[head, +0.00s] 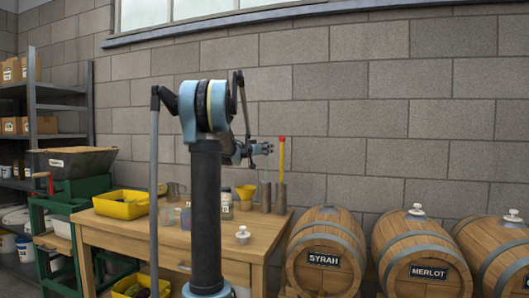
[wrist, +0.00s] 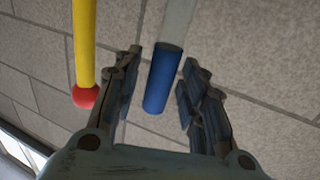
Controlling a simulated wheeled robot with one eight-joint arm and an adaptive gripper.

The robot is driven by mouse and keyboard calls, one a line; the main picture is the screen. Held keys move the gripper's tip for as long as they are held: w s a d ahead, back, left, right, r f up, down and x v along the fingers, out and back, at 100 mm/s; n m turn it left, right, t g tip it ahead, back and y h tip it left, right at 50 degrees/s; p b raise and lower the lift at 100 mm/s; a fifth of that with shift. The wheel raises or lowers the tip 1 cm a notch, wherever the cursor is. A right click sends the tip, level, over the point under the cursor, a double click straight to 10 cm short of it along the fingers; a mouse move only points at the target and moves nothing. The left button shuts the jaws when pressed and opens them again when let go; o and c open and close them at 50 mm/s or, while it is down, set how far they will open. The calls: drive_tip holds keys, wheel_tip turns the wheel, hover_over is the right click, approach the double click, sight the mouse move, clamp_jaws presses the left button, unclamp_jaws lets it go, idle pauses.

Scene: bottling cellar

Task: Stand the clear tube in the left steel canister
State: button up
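A tube with a blue end (wrist: 163,78) and a pale clear body (wrist: 178,20) shows in the wrist view, between the fingers of my gripper (wrist: 162,58). The fingers are open, with a narrow gap on each side of the blue end. In the head view my gripper (head: 268,149) is above the table's right part, over the left steel canister (head: 265,198). The clear tube is too faint there to tell whether its lower end is inside that canister. The right steel canister (head: 280,200) holds an upright yellow rod (head: 281,158) with a red end, also seen in the wrist view (wrist: 84,45).
The wooden table (head: 240,252) also carries a yellow funnel (head: 245,191), a glass jar (head: 226,207), a steel jug (head: 175,190), a small white-knobbed item (head: 242,236) and a yellow bin (head: 121,207). Barrels (head: 325,250) stand to the right. The block wall is behind.

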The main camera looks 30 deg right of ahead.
drive_tip(key=shift+a+r, duration=0.1)
drive_tip(key=v, duration=1.1)
drive_tip(key=shift+s+a, duration=0.15)
drive_tip(key=shift+a, duration=0.25)
drive_tip(key=s+a+f+n+g+y, duration=0.2)
drive_tip(key=s+a+f+n+y, duration=0.4)
drive_tip(key=s+a+f, duration=1.2)
drive_tip(key=s+a+f+n+g+y, duration=0.2)
drive_tip(key=s+a+f+n+y, duration=0.5)
drive_tip(key=s+a+f, duration=1.2)
drive_tip(key=a+f+y, duration=0.3)
drive_tip(key=a, duration=0.1)
drive_tip(key=shift+s+n+g+y, duration=0.25)
drive_tip(key=shift+n+g+y, duration=0.05)
drive_tip(key=shift+g, duration=0.1)
